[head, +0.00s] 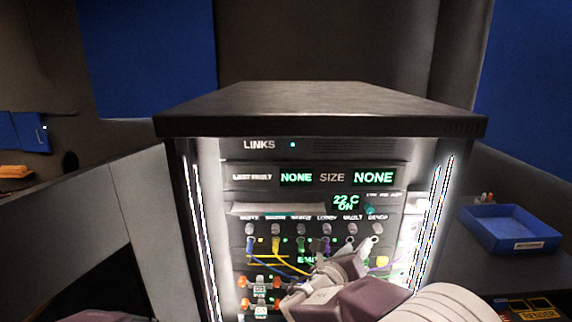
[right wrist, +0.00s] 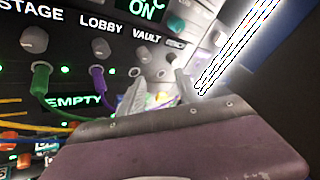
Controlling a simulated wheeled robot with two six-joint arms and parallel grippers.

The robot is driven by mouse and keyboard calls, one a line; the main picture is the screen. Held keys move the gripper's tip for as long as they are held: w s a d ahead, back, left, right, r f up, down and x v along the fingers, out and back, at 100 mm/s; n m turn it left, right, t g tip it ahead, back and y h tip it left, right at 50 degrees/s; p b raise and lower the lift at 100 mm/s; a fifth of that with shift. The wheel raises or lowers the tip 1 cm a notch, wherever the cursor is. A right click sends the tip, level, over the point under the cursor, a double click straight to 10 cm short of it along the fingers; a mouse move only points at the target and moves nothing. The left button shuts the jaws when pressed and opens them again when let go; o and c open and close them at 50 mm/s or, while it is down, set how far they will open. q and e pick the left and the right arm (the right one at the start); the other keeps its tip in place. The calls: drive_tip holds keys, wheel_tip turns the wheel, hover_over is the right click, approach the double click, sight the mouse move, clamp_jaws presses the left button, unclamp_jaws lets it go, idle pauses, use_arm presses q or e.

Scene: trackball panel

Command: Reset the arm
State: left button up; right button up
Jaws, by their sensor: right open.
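My right arm comes in from the lower right in the head view. Its gripper (head: 356,262) is in front of the lower right part of the rack panel (head: 315,180), by the cable row. In the right wrist view the two fingers of this gripper (right wrist: 157,92) stand apart with nothing seen between them. They are below the VAULT label and hide part of the panel. Whether they touch it I cannot tell. A purple plug (right wrist: 98,75) and a green plug (right wrist: 41,80) sit left of the fingers. My left gripper is not in view.
Knobs (head: 301,228) and coloured cables line the panel, with orange-red parts (head: 243,282) lower left. Displays (head: 297,178) read NONE. Bright light strips (head: 428,225) edge the rack. A blue tray (head: 510,228) stands on the right-hand surface.

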drive_tip(key=s+d+f+m+g, duration=1)
drive_tip(key=s+d+f+m, duration=0.25)
drive_tip(key=s+d, duration=0.2)
drive_tip(key=s+a+f+m+g+y, duration=0.2)
drive_tip(key=s+f+m+y, duration=0.1)
drive_tip(key=s+m, duration=0.25)
drive_tip(key=s+a+f+m+g+y, duration=0.1)
drive_tip(key=s+a+f+m+y, duration=0.1)
drive_tip(key=s+a+f+m, duration=0.25)
drive_tip(key=a+f+m+t+y, duration=0.1)
drive_tip(key=a+m+y, duration=0.3)
drive_tip(key=m, duration=1)
drive_tip(key=a, duration=0.2)
drive_tip(key=shift+w+a+f, duration=0.3)
drive_tip(key=shift+a, duration=0.1)
